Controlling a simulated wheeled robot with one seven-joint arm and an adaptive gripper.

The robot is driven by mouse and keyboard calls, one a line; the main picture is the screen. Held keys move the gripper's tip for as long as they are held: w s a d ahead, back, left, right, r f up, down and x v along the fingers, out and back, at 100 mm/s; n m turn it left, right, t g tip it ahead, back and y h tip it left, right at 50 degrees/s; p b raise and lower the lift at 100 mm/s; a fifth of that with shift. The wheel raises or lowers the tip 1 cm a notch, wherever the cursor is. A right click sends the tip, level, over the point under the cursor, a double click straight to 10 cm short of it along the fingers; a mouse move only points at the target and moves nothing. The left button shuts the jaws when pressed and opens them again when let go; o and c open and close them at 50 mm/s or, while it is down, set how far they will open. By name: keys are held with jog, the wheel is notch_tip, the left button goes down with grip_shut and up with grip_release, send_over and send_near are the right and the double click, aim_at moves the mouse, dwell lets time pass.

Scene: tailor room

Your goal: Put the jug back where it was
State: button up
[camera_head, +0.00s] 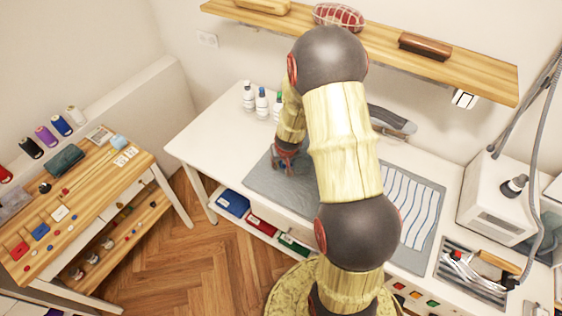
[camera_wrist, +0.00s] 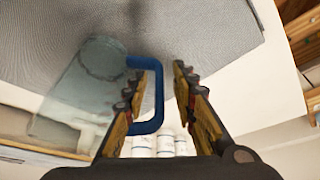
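The jug (camera_wrist: 88,85) is clear and see-through, with a blue handle (camera_wrist: 158,98). In the wrist view it is at the left, against the grey mat. My gripper (camera_wrist: 160,72) is open, with the handle between its fingers. The handle is close to the left finger, and a gap shows to the right finger. In the head view my gripper (camera_head: 285,156) points down low over the left part of the grey mat (camera_head: 262,182). The jug's clear body is hard to make out there. I cannot tell whether its base touches the mat.
Several white bottles (camera_head: 262,103) stand just behind my gripper on the white table (camera_head: 205,140). A striped cloth (camera_head: 410,205) lies to the right, and a white machine (camera_head: 500,205) stands beyond it. A wooden shelf (camera_head: 480,75) hangs above. The table's left end is clear.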

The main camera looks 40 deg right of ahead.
jog(key=s+a+r+n+y+p, duration=0.1)
jog(key=s+a+r+p, duration=0.3)
jog(key=r, duration=0.6)
jog(key=s+a+r+n+t+p, duration=0.1)
jog(key=a+r, duration=0.5)
jog(key=r, duration=0.5)
jog(key=s+a+r+n+y+p, duration=0.1)
jog(key=s+a+r+p, duration=0.15)
jog(key=a+r, duration=0.55)
jog(key=s+a+r, duration=0.2)
jog(key=s+r, duration=0.4)
jog(key=s, duration=0.2)
jog(key=s+a+r+n, duration=0.1)
jog(key=s+a+r, duration=0.2)
jog(key=s+r, duration=0.4)
jog(key=shift+s+n, duration=0.3)
jog(key=shift+s, duration=0.5)
jog(key=shift+b, duration=0.35)
